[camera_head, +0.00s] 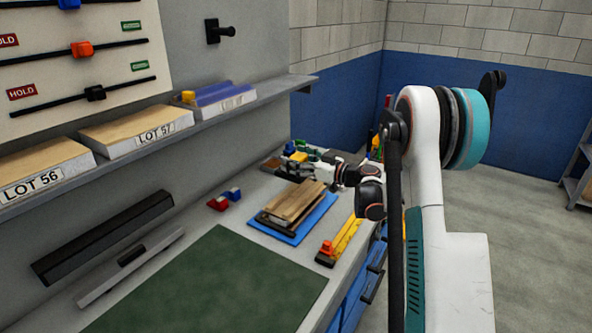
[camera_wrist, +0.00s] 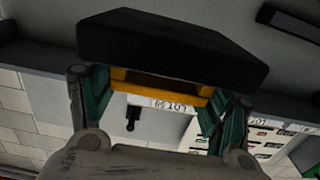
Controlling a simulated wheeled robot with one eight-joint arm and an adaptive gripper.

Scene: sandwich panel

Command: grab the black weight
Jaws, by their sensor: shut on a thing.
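In the wrist view a wide black block (camera_wrist: 170,45), which I take to be the black weight, spans the space in front of the fingers. A yellow band (camera_wrist: 160,88) runs under it between the teal fingers. My gripper (camera_wrist: 158,95) is shut on this black block. In the head view my gripper (camera_head: 303,160) is over the far part of the bench, behind the stacked wooden boards. The weight cannot be made out clearly there, as it is small and partly hidden by the gripper.
Wooden boards (camera_head: 293,202) lie on a blue tray (camera_head: 311,226), with a yellow tool (camera_head: 343,240) beside it. Small red and blue pieces (camera_head: 224,200) are to the left. A green mat (camera_head: 213,290) lies nearer. A shelf (camera_head: 262,92) with lot-labelled panels runs along the wall.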

